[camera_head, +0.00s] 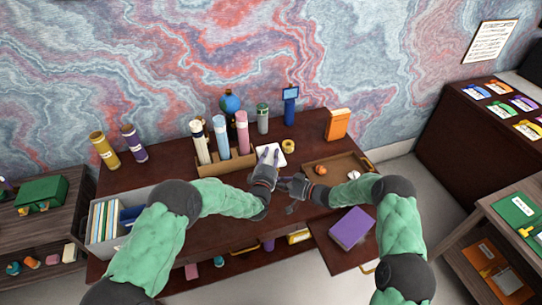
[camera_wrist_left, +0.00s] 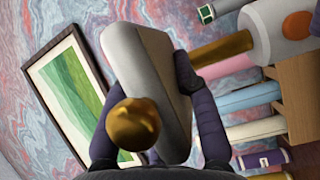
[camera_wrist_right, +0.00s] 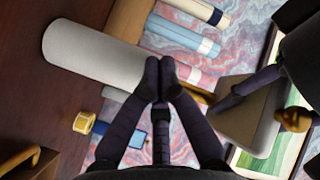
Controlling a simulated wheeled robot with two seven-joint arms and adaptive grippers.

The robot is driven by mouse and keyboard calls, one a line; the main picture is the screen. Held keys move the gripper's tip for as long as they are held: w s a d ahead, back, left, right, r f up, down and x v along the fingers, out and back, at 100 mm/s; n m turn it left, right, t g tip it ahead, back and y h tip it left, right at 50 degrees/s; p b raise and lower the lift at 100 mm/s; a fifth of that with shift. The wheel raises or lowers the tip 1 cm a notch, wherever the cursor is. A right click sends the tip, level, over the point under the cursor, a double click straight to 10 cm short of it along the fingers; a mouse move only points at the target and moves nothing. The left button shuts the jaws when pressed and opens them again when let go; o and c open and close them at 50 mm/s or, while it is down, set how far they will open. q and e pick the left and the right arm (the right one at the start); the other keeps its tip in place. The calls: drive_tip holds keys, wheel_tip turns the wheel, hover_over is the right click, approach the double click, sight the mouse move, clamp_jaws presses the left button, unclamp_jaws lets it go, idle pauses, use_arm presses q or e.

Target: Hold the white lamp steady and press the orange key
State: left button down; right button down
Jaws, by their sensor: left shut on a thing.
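The white lamp (camera_head: 279,154) stands on the desk in front of the bottle rack, partly covered by my left gripper (camera_head: 268,156). In the left wrist view, my fingers grip its pale block-shaped head (camera_wrist_left: 150,75), which has a gold knob. A gold stem leads to its white body, where the round orange key (camera_wrist_left: 297,25) shows. My right gripper (camera_head: 284,183) is just to the right of the left one. In the right wrist view, its fingertips (camera_wrist_right: 160,72) meet with nothing between them, in front of a white cylinder that looks like the lamp's body (camera_wrist_right: 90,52). The key is hidden there.
A wooden rack (camera_head: 212,167) with several bottles stands behind my left gripper. A yellow tape roll (camera_head: 288,146) lies close by the lamp. A wooden tray (camera_head: 345,162) with small round items is at the right. A purple book (camera_head: 350,229) lies in front of it.

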drive_tip(key=shift+w+a, duration=0.1)
drive_tip(key=shift+w, duration=0.25)
drive_tip(key=shift+w+a, duration=0.1)
drive_tip(key=shift+w, duration=0.2)
idle(0.6)
drive_tip(key=shift+s, duration=0.15)
drive_tip(key=shift+s+d, duration=0.25)
drive_tip(key=shift+s, duration=0.35)
drive_tip(key=s+d, duration=0.1)
drive_tip(key=s, duration=0.4)
drive_tip(key=shift+s+d, duration=0.3)
drive_tip(key=shift+s, duration=0.1)
use_arm(q)
drive_tip(key=c, duration=0.9)
unclamp_jaws()
